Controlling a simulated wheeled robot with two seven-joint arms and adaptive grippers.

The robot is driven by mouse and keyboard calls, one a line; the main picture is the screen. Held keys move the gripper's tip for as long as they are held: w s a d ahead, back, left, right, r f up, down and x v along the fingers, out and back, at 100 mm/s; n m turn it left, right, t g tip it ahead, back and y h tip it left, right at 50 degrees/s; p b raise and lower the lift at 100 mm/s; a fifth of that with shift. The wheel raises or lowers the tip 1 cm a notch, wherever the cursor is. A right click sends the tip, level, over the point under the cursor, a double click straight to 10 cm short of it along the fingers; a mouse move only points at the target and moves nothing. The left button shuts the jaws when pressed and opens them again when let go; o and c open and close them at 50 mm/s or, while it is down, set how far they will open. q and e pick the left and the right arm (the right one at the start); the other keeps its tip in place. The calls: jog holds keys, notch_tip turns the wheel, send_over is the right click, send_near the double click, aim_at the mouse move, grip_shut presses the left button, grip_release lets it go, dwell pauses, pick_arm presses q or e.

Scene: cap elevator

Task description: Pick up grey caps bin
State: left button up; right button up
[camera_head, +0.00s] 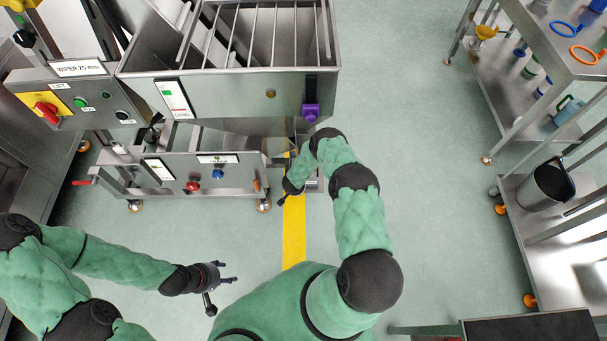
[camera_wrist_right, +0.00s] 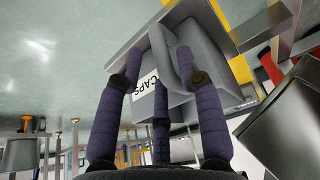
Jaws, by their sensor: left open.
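The grey caps bin (camera_wrist_right: 165,75) shows in the right wrist view, tilted in the picture, with a white label reading CAPS. My right gripper (camera_wrist_right: 160,72) is at the bin, with two long fingers along it and a shorter one below. The frames do not show clearly whether they clamp it. In the head view my right arm reaches forward to the machine's lower right corner; its hand (camera_head: 290,188) is small and partly hidden. My left gripper (camera_head: 221,292) is open and empty above the floor at the lower left.
A steel machine (camera_head: 225,95) with a hopper, a control panel (camera_head: 75,95) and a lower frame (camera_head: 215,182) stands ahead. A yellow floor stripe (camera_head: 294,235) runs beside my right arm. Steel shelving (camera_head: 545,75) and a bucket (camera_head: 545,185) stand at right. Floor between is clear.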

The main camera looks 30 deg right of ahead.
jog(key=shift+b+x, duration=0.55)
jog(key=shift+x, duration=0.55)
grip_shut()
jog(key=shift+a, duration=0.1)
jog(key=shift+r, duration=0.2)
